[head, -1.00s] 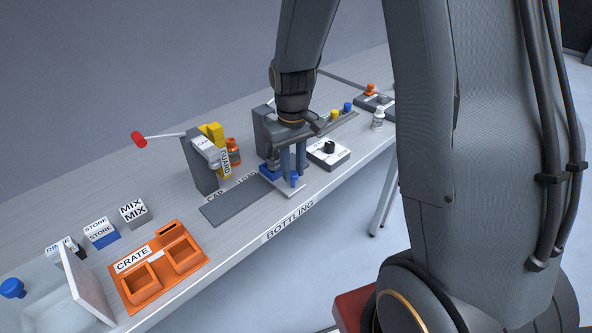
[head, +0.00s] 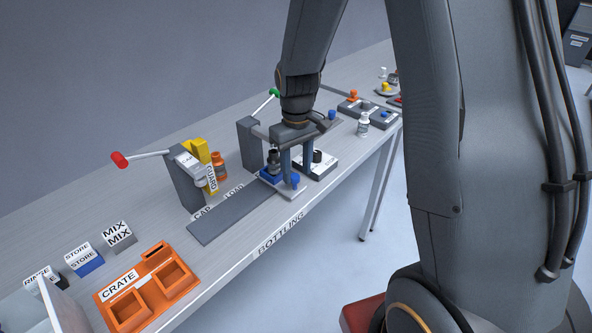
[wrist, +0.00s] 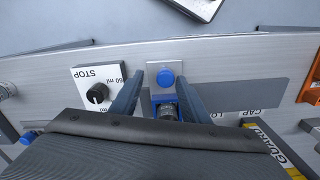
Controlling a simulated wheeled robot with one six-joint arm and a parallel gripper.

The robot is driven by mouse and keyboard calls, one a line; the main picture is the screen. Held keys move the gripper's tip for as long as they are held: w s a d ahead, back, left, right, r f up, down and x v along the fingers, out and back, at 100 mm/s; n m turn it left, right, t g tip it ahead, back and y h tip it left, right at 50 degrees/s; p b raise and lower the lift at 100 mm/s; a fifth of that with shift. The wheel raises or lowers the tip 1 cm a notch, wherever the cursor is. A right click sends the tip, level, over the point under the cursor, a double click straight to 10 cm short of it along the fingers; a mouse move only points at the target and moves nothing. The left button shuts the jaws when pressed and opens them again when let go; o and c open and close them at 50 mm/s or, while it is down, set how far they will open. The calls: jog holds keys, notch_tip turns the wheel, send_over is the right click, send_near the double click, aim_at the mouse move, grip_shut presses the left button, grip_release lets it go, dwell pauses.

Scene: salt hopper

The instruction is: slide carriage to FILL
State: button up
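The carriage is a blue block (head: 267,177) with a pale plate (head: 288,194) in front that bears a blue knob (head: 295,180). It sits at the right end of the dark track (head: 235,215), right of the LOAD label (head: 233,190). A dark bottle (head: 272,160) stands on the block. My gripper (head: 297,174) points down with its fingers apart, one on each side of the knob. In the wrist view the knob (wrist: 166,78) shows between the fingertips with gaps on both sides. No FILL label is readable; my gripper partly hides this area.
A grey post with a green-tipped lever (head: 273,92) stands behind the carriage. A white dial box (head: 318,164) is close to its right. Left are a capping post (head: 184,182) with a red-tipped lever and a yellow guard (head: 205,165). An orange crate (head: 125,313) sits farther left.

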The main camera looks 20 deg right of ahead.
jog(key=shift+s+a, duration=0.1)
jog(key=shift+a, duration=0.1)
jog(key=shift+r, duration=0.15)
notch_tip(320, 180, up, 8)
jog(key=shift+f+b, duration=0.25)
jog(key=shift+b, duration=0.65)
jog(key=s+d+f+m, duration=0.1)
jog(key=s+m, duration=0.1)
jog(key=s, duration=0.5)
jog(key=s+f+m+t, duration=0.1)
jog(key=s+f, duration=0.1)
jog(key=s, duration=0.6)
jog(key=shift+d+m, duration=0.4)
jog(key=shift+d, duration=0.1)
dwell(0.5)
